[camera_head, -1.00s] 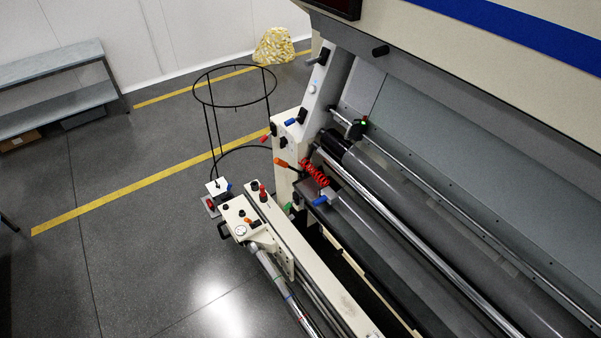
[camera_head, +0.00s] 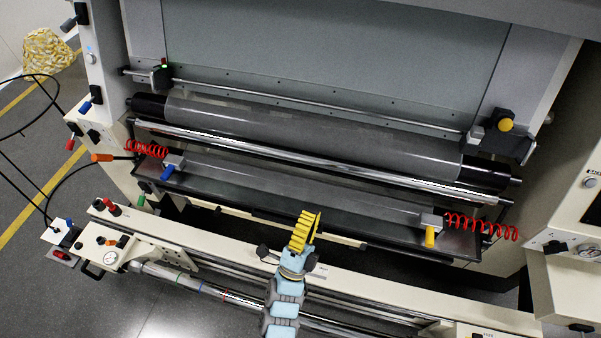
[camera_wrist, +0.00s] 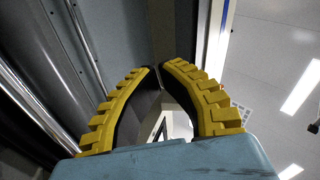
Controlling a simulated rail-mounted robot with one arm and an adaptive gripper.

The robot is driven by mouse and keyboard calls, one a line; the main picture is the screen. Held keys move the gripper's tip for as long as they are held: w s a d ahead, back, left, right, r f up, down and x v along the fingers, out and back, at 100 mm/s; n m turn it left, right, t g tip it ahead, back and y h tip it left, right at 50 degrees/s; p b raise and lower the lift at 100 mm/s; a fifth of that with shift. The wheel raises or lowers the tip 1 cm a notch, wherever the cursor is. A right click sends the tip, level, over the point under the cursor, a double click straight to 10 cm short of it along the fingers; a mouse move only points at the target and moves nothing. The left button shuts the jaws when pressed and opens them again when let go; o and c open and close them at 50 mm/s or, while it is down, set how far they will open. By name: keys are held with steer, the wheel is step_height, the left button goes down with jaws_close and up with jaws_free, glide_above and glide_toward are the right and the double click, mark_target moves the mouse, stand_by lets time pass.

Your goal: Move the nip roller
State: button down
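Several rollers run across the machine in the head view; I cannot tell for sure which is the nip roller. A large dark grey roller (camera_head: 310,134) with black ends lies behind a thin chrome roller (camera_head: 300,153). A duller grey cylinder surface (camera_head: 290,188) lies below, between a blue-handled block (camera_head: 172,165) and a yellow-handled block (camera_head: 431,228). My gripper (camera_head: 311,213) has yellow ridged fingers and appears in front of this, low at the centre. In the wrist view its fingertips (camera_wrist: 162,67) come close together; whether they touch is unclear. I see nothing held.
Red coiled hoses (camera_head: 482,227) hang by the blocks. The cream front beam (camera_head: 220,241) carries a gauge box (camera_head: 105,247) at left. A chrome tube (camera_head: 205,287) runs along the front. A cream cabinet (camera_head: 572,225) stands at right. Open floor lies at lower left.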

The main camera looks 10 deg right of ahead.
steer(key=w+d+f+m+g+y+b, duration=0.1)
steer(key=w+f+m+g+y+b, duration=0.15)
steer(key=w+f+m+b, duration=0.85)
steer(key=m+g+y+b, duration=0.1)
steer(key=m+y+b, duration=0.2)
steer(key=m+b, duration=0.3)
glide_toward(301, 162)
steer(key=w+f, duration=0.1)
steer(key=f, duration=0.1)
steer(key=w+f, duration=0.1)
steer(key=w, duration=0.1)
steer(key=shift+d+f, duration=0.4)
steer(key=shift+w+a, duration=0.1)
steer(key=shift+w, duration=0.15)
steer(key=shift+x, duration=5.05)
steer(key=shift+f, duration=0.1)
steer(key=shift+s+y+b, duration=0.1)
steer(key=shift+y+b, duration=0.15)
steer(key=shift+b, duration=0.25)
steer(key=shift+a, duration=0.1)
